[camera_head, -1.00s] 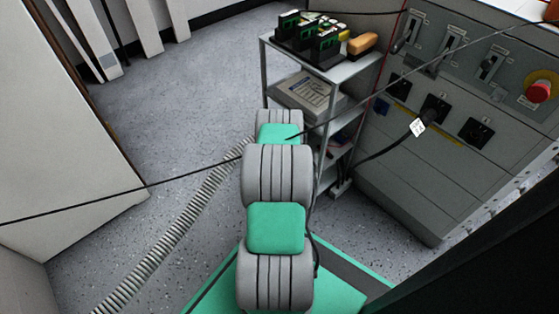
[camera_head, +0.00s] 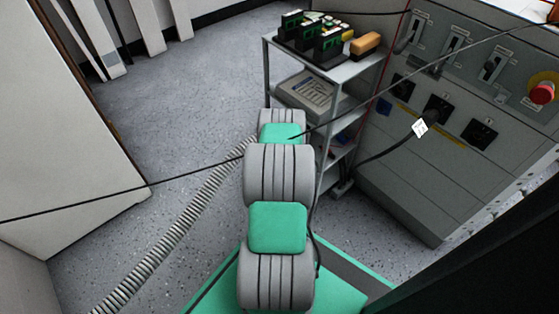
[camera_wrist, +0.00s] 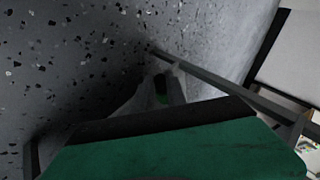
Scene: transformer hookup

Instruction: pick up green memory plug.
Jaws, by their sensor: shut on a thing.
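In the wrist view my gripper (camera_wrist: 160,92) points away, and its two grey fingers are closed on a small dark green piece (camera_wrist: 161,84), taken as the green memory plug. Only a little of it shows between the fingers, so its shape and tilt are unclear. Speckled floor and a grey metal bar lie beyond the fingertips. In the head view my gripper and the held piece are hidden behind my own arm. Black holders with green parts (camera_head: 326,45) stand on the top shelf of the grey trolley (camera_head: 353,68).
An orange block (camera_head: 366,44) is at the right of the top shelf, with a boxy grey device (camera_head: 305,92) below. A grey switch cabinet (camera_head: 400,182) with a red button (camera_head: 543,93) stands close at right. A cable (camera_head: 385,150) hangs there. Floor (camera_head: 190,100) left of the trolley is clear.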

